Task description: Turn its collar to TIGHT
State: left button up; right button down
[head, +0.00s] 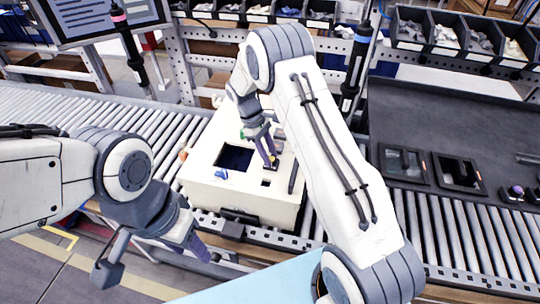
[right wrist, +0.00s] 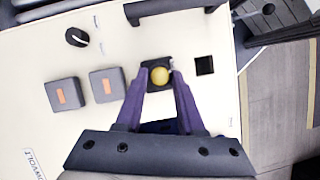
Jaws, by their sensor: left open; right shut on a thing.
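Two dark, upright screwdriver-like tools hang behind the conveyor. The left one (head: 134,50) has a pink band near its top, and the right one (head: 354,66) has a blue band. No TIGHT mark is readable, and I cannot tell which part is the collar. My right gripper (head: 271,160) is low over the white box, away from both tools. My left gripper (head: 152,262) is open and empty at the front left, below the box's level.
The white box (head: 225,197) sits on the roller conveyor (head: 480,240). Its top has a black dial (right wrist: 77,37), two grey blocks with orange labels (right wrist: 107,84), a square hole (right wrist: 204,65) and a black handle (right wrist: 150,10). Parts bins (head: 450,35) line the back right.

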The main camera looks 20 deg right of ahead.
jog(key=m, duration=0.2)
jog(key=m+y, duration=0.1)
jog(key=m, duration=0.1)
jog(key=m+g+y+b, duration=0.1)
jog(key=m, duration=0.1)
jog(key=shift+d+m, duration=0.25)
jog(key=shift+m, duration=0.05)
jog(key=m+y, duration=0.2)
jog(key=m, duration=0.3)
jog(key=shift+d, duration=0.15)
jog(key=shift+m+y, duration=0.3)
jog(key=shift+m, duration=0.1)
jog(key=c, duration=0.5)
grip_release()
